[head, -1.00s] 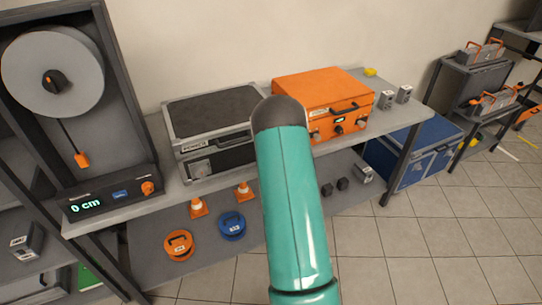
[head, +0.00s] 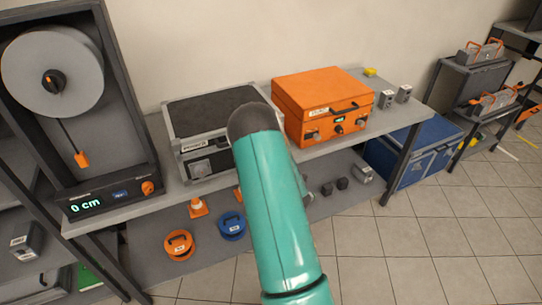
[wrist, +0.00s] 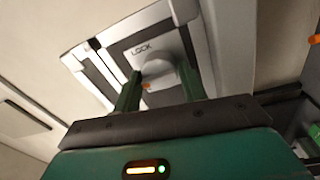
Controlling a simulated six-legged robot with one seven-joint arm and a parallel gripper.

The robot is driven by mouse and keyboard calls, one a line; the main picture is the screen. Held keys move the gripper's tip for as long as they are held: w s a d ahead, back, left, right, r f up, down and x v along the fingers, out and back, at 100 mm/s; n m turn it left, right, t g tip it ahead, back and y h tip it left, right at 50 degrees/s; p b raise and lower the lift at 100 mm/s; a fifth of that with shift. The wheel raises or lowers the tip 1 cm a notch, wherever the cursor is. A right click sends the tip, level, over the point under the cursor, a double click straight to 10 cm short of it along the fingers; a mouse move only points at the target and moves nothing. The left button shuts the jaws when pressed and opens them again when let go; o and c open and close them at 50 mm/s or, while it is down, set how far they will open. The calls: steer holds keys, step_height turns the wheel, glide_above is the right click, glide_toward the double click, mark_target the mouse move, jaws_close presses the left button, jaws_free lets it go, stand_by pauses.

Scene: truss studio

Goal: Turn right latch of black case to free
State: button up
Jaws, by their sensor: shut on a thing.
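The black case (head: 212,112) with silver metal edges sits on the grey bench, left of the orange case. Its left latch plate (head: 199,169) shows in the head view; its right front side is hidden behind my teal arm. In the wrist view, the case front (wrist: 110,72) is tilted and close. The right latch (wrist: 157,70) is a rounded grey knob with a small orange mark, beside the word LOCK. My gripper (wrist: 160,86) is shut on this latch, one green finger on each side. The exact latch angle is hard to tell.
The orange case (head: 322,105) stands close on the right of the black case. A reel unit (head: 90,110) with a "0 cm" display stands at left. Cones and round cases lie on the lower shelf (head: 160,270). The tiled floor at right front is clear.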

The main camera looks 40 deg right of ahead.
steer(key=shift+a+f, duration=0.1)
steer(key=o, duration=0.9)
steer(key=shift+w, duration=0.1)
steer(key=shift+o, duration=0.2)
steer(key=v, duration=1.4)
